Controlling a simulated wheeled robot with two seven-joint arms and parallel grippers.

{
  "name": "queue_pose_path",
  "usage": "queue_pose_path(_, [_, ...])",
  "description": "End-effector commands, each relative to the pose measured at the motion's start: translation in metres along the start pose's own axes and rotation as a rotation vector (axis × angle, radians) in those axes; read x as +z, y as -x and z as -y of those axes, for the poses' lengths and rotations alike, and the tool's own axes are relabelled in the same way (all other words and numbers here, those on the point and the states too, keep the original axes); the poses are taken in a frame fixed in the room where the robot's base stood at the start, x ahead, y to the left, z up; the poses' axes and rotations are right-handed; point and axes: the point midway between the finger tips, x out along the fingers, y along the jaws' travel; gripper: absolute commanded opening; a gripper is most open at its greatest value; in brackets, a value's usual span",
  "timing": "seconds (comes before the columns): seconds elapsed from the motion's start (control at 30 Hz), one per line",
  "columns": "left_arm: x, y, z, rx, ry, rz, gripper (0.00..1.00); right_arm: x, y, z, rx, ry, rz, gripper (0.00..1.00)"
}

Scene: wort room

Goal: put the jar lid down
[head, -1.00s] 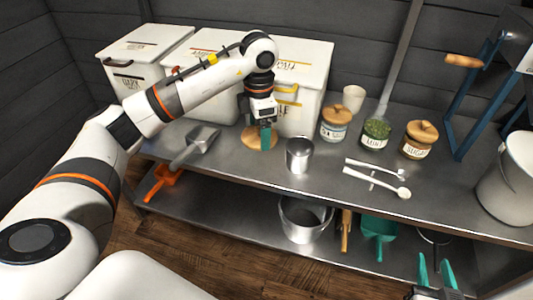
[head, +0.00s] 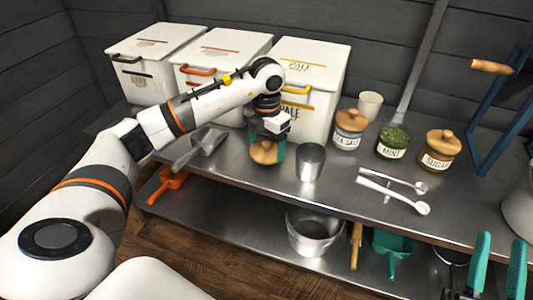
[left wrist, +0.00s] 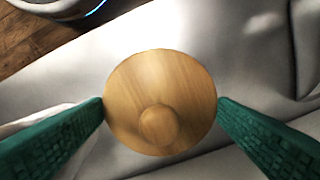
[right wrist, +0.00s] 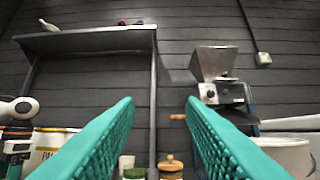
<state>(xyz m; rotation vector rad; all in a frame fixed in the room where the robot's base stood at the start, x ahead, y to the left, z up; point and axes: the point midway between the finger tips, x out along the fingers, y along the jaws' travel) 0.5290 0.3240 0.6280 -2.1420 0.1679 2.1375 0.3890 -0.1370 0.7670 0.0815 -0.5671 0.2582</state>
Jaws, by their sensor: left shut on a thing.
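My left gripper (head: 267,148) is shut on the round wooden jar lid (head: 265,153), over the counter near its front edge. In the left wrist view the lid (left wrist: 160,85) sits between the two green fingers, its knob facing the camera. I cannot tell the gap between lid and counter. The mint jar (head: 392,145) stands without a lid, green leaves showing. The sea salt jar (head: 348,131) and sugar jar (head: 439,150) have wooden lids. My right gripper (head: 498,265) is open and empty at the lower right.
A metal cup (head: 310,163) stands right of the lid, and a metal scoop (head: 204,147) lies left of it. White spoons (head: 395,188) lie below the jars. White bins (head: 312,75) line the back. Bare steel counter (head: 340,203) lies along the front.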

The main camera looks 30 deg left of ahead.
Motion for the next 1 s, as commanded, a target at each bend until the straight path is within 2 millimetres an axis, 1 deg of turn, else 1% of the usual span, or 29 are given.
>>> queue_pose_path(0.03, [0.001, -0.011, 0.000, 0.000, 0.000, 0.004, 0.58, 0.005, 0.002, -0.001, 0.002, -0.002, 0.050, 0.36])
queue_pose_path(0.2, [0.001, -0.028, 0.000, 0.001, 0.000, 0.002, 0.58, 0.029, 0.005, -0.004, 0.008, -0.009, 0.205, 0.36])
queue_pose_path(0.33, [0.000, -0.032, 0.000, 0.000, 0.000, 0.001, 0.58, 0.036, 0.007, -0.005, 0.010, -0.012, 0.249, 0.36])
queue_pose_path(0.57, [0.000, -0.032, 0.000, 0.000, -0.001, 0.001, 0.58, 0.037, 0.006, -0.005, 0.010, -0.012, 0.250, 0.36])
queue_pose_path(0.7, [0.001, -0.035, 0.000, 0.000, -0.001, 0.002, 0.58, 0.039, 0.008, -0.005, 0.010, -0.012, 0.270, 0.36])
queue_pose_path(0.73, [0.000, -0.034, 0.000, 0.000, -0.001, 0.001, 0.85, 0.040, 0.008, -0.005, 0.010, -0.013, 0.272, 0.36])
queue_pose_path(0.8, [0.000, -0.034, 0.000, 0.000, -0.001, 0.002, 0.96, 0.039, 0.007, -0.005, 0.010, -0.013, 0.270, 0.36])
queue_pose_path(0.83, [0.000, -0.034, 0.000, 0.000, -0.001, 0.002, 1.00, 0.039, 0.007, -0.005, 0.010, -0.013, 0.270, 0.36])
queue_pose_path(1.0, [0.000, -0.034, 0.000, 0.000, -0.001, 0.002, 1.00, 0.039, 0.007, -0.005, 0.010, -0.013, 0.269, 0.36])
